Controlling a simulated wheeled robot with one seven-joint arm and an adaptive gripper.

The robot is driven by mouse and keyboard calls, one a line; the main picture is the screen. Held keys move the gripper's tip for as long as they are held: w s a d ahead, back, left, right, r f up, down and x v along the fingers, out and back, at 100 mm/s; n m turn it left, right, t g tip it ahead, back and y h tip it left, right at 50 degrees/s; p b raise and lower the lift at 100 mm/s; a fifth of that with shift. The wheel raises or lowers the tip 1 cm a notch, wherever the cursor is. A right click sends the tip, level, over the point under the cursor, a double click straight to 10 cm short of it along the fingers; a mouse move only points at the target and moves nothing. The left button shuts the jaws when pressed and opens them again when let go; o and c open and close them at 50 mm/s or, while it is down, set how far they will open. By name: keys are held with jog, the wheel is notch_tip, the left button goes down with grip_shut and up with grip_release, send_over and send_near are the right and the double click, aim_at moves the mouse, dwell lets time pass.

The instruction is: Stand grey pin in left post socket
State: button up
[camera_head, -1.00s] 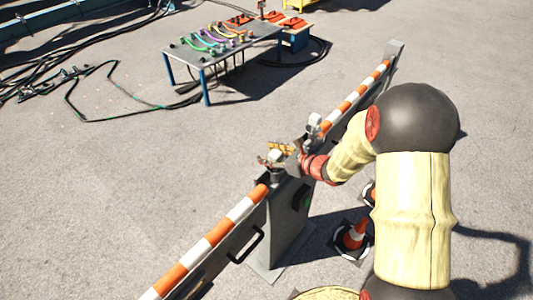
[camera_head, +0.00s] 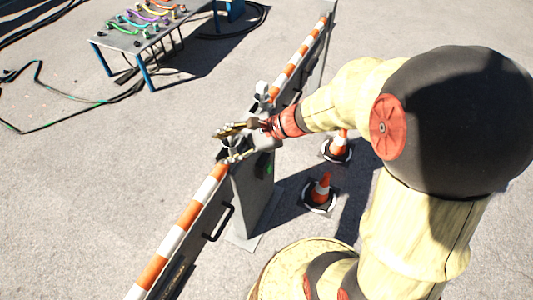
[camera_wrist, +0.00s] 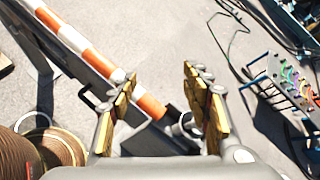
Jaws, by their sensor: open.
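The barrier post (camera_head: 255,190) stands in the middle of the head view between two striped beams. A small grey upright part (camera_head: 262,88) shows on its far side. My gripper (camera_head: 230,143) is over the post's near, left side. In the wrist view its yellow-padded fingers (camera_wrist: 158,80) are apart, with nothing clearly held. A grey rounded part (camera_wrist: 182,127) shows between them, close to the right finger, beside the beam's dark end. I cannot tell whether it is the pin or a socket. My fingers partly hide the post top in the head view.
The near orange-and-white beam (camera_head: 190,218) runs to the lower left, the far beam (camera_head: 300,58) to the upper right. Traffic cones (camera_head: 320,192) stand right of the post. A table with coloured cables (camera_head: 140,35) is at upper left. A cable reel (camera_wrist: 55,150) shows in the wrist view.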

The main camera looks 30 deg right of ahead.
jog(key=s+a+r+n+g+h, duration=0.25)
jog(key=s+r+n+h, duration=0.2)
jog(key=s+n, duration=0.65)
jog(key=s+d+r+n+t+h, duration=0.2)
jog(key=s+d+r+n+h, duration=0.3)
jog(key=d+n, duration=0.3)
jog(key=shift+v, duration=0.9)
jog(key=shift+s, duration=0.15)
